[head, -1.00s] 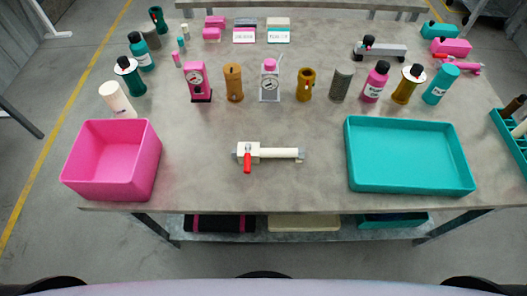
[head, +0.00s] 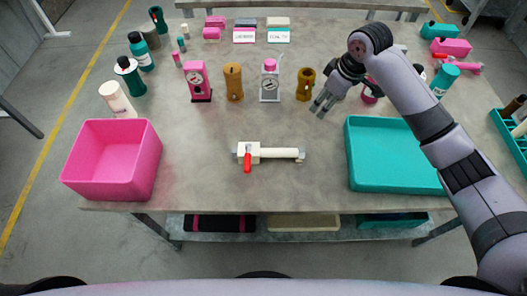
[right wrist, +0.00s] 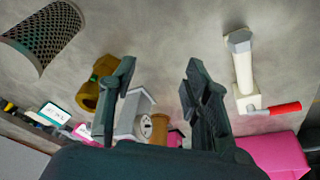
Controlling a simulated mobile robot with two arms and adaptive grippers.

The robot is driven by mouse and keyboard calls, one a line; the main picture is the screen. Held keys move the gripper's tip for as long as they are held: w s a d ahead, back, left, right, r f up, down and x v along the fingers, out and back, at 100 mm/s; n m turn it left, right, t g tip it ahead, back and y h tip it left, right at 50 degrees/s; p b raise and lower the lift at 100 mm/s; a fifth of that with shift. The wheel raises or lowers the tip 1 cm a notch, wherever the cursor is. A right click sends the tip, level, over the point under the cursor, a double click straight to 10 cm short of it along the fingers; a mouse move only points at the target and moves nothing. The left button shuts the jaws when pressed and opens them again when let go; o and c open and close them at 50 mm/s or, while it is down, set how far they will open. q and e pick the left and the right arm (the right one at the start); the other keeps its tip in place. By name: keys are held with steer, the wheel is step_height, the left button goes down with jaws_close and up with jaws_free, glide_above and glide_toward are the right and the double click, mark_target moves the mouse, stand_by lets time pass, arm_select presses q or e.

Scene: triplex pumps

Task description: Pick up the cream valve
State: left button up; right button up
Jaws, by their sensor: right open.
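The cream valve (head: 272,154) lies on its side on the grey table between the two bins, with a red handle and grey ends. It also shows at the upper right of the right wrist view (right wrist: 243,66). My right gripper (head: 321,109) is open and empty above the table, behind and to the right of the valve and apart from it. In the right wrist view its two fingers (right wrist: 162,85) are spread, with the valve to the right of them. My left gripper is not in view.
A pink bin (head: 112,160) stands left and a teal tray (head: 400,180) right, partly under my right arm. Behind stand several bottles and gauges, including a brown valve (head: 306,85) near my right gripper. A perforated cylinder (right wrist: 45,38) shows nearby. Table around the valve is clear.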

steer(key=s+a+r+n+g, duration=0.1)
steer(key=s+a+r+n, duration=0.1)
steer(key=s+a+n, duration=0.5)
steer(key=n+g+h, duration=0.1)
steer(key=h, duration=0.1)
glide_above(279, 151)
step_height(279, 151, down, 6)
steer(key=shift+f, duration=3.1)
steer(key=shift+c, duration=0.4)
jaws_close()
steer(key=shift+w+r, duration=0.1)
